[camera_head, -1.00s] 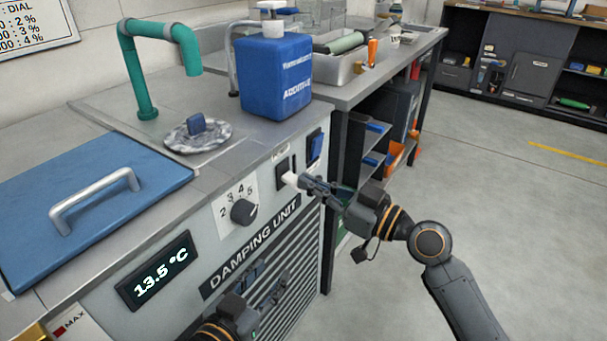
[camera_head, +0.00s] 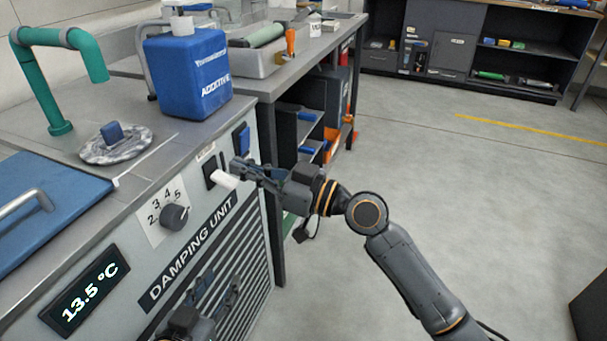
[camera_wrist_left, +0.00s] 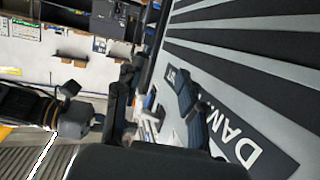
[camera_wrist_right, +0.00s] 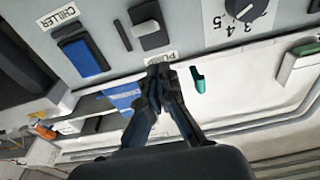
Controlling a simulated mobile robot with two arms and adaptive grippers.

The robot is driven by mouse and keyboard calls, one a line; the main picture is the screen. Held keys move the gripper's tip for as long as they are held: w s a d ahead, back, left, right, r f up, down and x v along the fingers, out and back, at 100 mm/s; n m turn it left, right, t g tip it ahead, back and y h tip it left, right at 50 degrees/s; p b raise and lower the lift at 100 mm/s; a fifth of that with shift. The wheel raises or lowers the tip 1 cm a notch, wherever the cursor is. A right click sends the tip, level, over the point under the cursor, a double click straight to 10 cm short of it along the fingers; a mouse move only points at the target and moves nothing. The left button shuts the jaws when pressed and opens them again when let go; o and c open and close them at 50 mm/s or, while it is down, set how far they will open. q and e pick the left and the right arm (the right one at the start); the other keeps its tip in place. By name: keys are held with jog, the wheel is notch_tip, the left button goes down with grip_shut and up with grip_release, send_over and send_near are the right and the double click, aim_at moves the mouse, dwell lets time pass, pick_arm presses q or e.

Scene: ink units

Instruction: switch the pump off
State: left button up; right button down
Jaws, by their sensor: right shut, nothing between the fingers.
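The pump switch is a white lever (camera_head: 224,180) on a black plate (camera_head: 209,173) on the damping unit's front. In the right wrist view the white lever (camera_wrist_right: 149,30) sticks out beside its PUMP label (camera_wrist_right: 160,56). My right gripper (camera_head: 238,166) is shut and empty close to the lever; its fingertips (camera_wrist_right: 160,70) lie over the label's edge in the right wrist view. I cannot tell whether they touch the lever. My left gripper (camera_head: 222,282) is open and empty low before the grille; its fingers (camera_wrist_left: 154,75) stand apart in the left wrist view.
The blue chiller switch (camera_head: 241,141) is right of the pump switch, and a numbered dial (camera_head: 174,217) is left. A blue additive bottle (camera_head: 188,75), a teal spout (camera_head: 50,95) and a blue lid (camera_head: 40,210) are on top. The floor (camera_head: 440,200) to the right is clear.

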pick_arm(q)
jog(key=shift+w+d+r+t+b, duration=0.15)
jog(key=shift+d+r+t+b, duration=0.2)
jog(key=shift+r, duration=0.15)
pick_arm(e)
jog(key=r+v, duration=0.1)
jog(key=v, duration=0.9)
jog(key=shift+d, duration=0.15)
